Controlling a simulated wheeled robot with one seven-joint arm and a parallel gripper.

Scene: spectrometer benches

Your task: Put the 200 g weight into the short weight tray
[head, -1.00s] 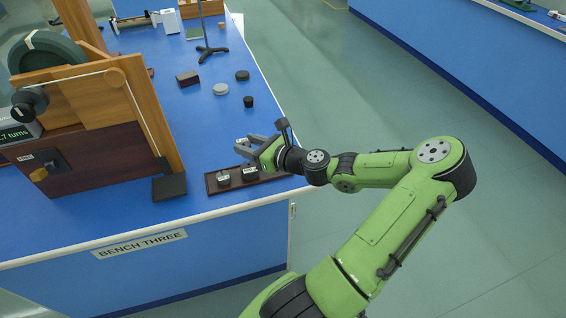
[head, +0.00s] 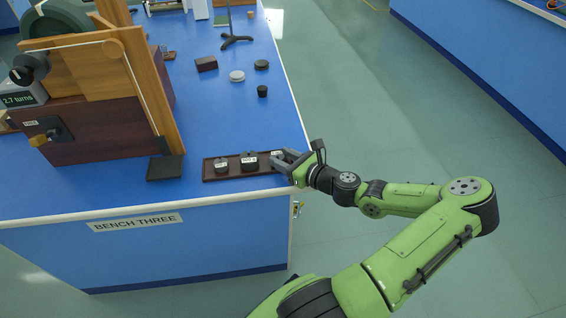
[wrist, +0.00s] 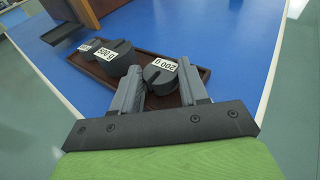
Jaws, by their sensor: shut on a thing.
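The 200 g weight (wrist: 161,78) is a dark slotted cylinder with a white label, which reads upside down in the wrist view. My gripper (wrist: 162,92) is shut on it, one finger on each side. In the head view, my gripper (head: 284,160) is at the right end of a shallow dark brown tray (head: 235,178). The tray also shows in the wrist view (wrist: 205,72) beneath and around the weight. I cannot tell whether the weight touches the tray floor. Two other labelled dark weights, one at left (head: 221,167) and one in the middle (head: 249,163), sit in the tray.
The tray lies near the front right corner of the blue bench (head: 215,120). A dark square plate (head: 165,168) and a wooden apparatus (head: 100,125) stand to its left. Several small discs and a block (head: 206,63) lie farther back. The bench between is clear.

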